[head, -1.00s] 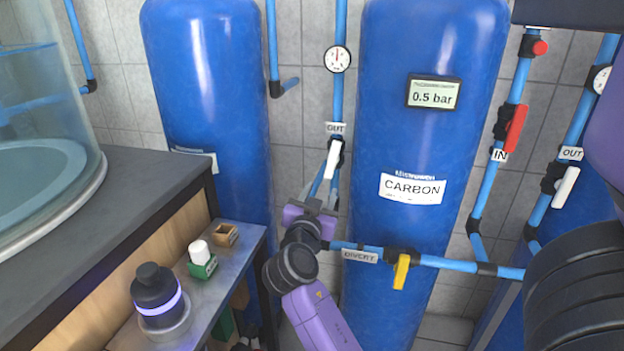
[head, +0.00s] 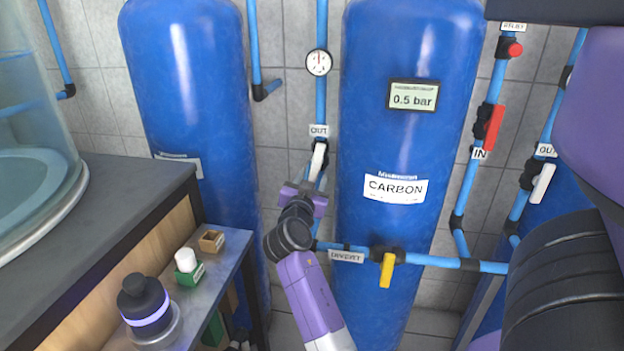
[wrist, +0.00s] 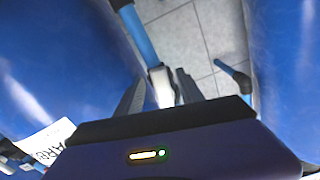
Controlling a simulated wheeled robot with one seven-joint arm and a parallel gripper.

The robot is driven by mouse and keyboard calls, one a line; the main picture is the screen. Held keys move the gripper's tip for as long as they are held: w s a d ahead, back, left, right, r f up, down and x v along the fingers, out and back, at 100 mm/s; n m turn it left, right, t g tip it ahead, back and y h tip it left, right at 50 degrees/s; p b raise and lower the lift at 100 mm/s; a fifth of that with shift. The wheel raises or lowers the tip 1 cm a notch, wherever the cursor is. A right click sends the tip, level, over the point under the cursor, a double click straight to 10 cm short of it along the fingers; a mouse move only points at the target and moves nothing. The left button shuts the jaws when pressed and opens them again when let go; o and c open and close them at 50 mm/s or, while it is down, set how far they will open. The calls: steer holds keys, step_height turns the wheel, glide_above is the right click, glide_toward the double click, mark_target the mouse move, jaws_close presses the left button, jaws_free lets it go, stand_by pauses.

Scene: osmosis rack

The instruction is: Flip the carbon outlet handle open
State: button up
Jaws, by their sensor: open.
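The carbon outlet handle (head: 318,160) is a white lever on the blue vertical pipe below the OUT label (head: 319,131), left of the tank labelled CARBON (head: 395,189). It is tilted slightly from the pipe's line. My gripper (head: 312,183) is just below it, and its purple body hides the pipe there. In the wrist view the white handle (wrist: 161,88) shows between my two dark, spread fingers (wrist: 158,92). I cannot tell whether either finger touches it.
A yellow DIVERT handle (head: 387,270) hangs on the horizontal pipe to the lower right. A red IN handle (head: 494,129) and another white OUT handle (head: 543,183) are further right. A second blue tank (head: 190,90) stands left. A shelf with a bottle (head: 144,304) is at lower left.

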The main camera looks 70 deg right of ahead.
jaws_close()
steer(key=shift+s+n, duration=0.2)
steer(key=shift+n, duration=0.45)
steer(key=shift+s+n, duration=0.2)
steer(key=shift+n, duration=0.45)
jaws_free()
steer(key=a+b, duration=0.1)
steer(key=a, duration=0.6)
steer(key=shift+s+a, duration=0.35)
steer(key=shift+a, duration=0.05)
